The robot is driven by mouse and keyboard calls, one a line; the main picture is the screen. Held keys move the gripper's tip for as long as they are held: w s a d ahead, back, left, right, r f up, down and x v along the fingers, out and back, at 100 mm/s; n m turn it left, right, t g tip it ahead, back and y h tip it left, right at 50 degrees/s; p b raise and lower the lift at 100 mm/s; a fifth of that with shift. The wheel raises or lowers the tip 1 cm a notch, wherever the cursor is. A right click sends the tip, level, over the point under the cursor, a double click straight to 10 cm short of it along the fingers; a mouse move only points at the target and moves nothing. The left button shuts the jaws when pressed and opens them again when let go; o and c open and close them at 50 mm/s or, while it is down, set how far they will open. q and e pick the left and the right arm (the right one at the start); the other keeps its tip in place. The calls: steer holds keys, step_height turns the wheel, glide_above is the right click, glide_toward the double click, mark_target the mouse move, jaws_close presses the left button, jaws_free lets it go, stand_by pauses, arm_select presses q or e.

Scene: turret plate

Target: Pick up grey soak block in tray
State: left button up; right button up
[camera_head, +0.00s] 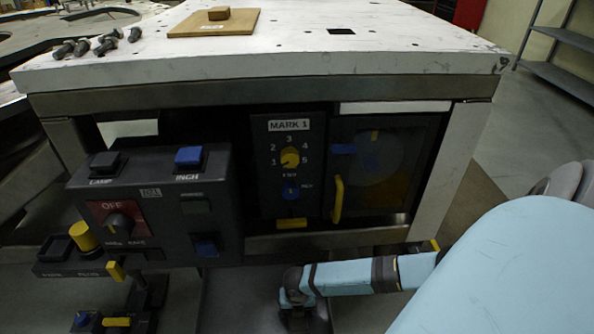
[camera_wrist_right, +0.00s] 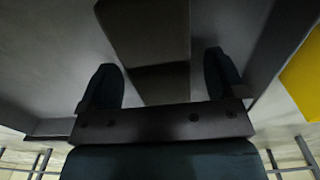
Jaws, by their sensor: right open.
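In the right wrist view a dark grey block (camera_wrist_right: 148,40), which looks like the soak block, lies between the two fingers of my right gripper (camera_wrist_right: 162,66). The fingers are spread, with a gap showing on each side of the block, so it is not clamped. The grey tray floor (camera_wrist_right: 50,60) spreads around it. In the head view my right gripper (camera_head: 300,316) points down at the bottom edge, over a grey tray (camera_head: 235,305). The block cannot be made out there, being hidden or too dark. My left gripper is not in view.
A control panel (camera_head: 150,200) with knobs and buttons stands left of my right gripper. Behind it is a cabinet door with a yellow handle (camera_head: 337,199), under a white table top (camera_head: 300,50). A yellow part (camera_wrist_right: 304,78) is at the right of the wrist view.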

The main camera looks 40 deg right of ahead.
steer(key=shift+f, duration=0.15)
steer(key=c, duration=1.1)
steer(key=shift+r+p, duration=0.4)
steer(key=shift+r, duration=0.1)
step_height(320, 180, up, 8)
steer(key=p, duration=0.4)
steer(key=shift+f, duration=0.25)
arm_select(q)
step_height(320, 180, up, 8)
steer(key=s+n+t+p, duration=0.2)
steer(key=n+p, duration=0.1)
steer(key=p, duration=0.2)
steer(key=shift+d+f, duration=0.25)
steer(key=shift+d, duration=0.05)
arm_select(e)
step_height(320, 180, up, 12)
steer(key=shift+f, duration=0.25)
